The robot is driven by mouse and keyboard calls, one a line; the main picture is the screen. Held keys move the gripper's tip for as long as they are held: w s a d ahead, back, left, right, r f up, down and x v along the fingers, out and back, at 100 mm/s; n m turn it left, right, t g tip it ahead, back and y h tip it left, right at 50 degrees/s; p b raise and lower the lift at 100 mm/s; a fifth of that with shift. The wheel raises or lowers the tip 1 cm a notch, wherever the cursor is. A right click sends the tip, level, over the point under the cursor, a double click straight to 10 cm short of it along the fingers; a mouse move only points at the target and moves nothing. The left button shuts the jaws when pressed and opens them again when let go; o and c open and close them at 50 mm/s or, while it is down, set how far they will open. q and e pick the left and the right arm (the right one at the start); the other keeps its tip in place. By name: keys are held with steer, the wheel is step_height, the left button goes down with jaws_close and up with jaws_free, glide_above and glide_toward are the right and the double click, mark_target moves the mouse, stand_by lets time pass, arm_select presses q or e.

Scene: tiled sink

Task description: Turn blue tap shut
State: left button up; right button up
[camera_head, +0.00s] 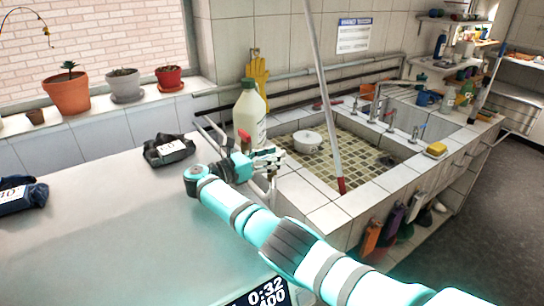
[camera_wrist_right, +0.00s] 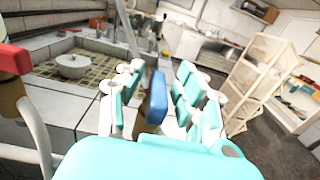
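The blue tap handle (camera_wrist_right: 157,97) stands between the fingers of my right gripper (camera_wrist_right: 155,90) in the right wrist view, with brass just below it. A gap shows on both sides of the handle, so the right gripper is open around it. In the head view my right gripper (camera_head: 266,160) is beside the near left corner of the sink, and it hides the blue handle. A red tap handle (camera_head: 243,141) is just left of the fingers; it also shows at the left edge of the wrist view (camera_wrist_right: 12,58). My left gripper is not in view.
A white bottle (camera_head: 250,118) stands close behind my right gripper. A pole with a red end (camera_head: 325,100) leans across the tiled sink (camera_head: 330,217), which holds a white pot (camera_head: 307,141). The grey worktop (camera_head: 110,220) at left is mostly clear; a dark bundle (camera_head: 168,150) lies on it.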

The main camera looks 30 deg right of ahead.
steer(key=s+a, duration=0.1)
steer(key=a, duration=0.6)
steer(key=shift+a, duration=0.25)
stand_by(0.3)
steer(key=shift+f, duration=0.15)
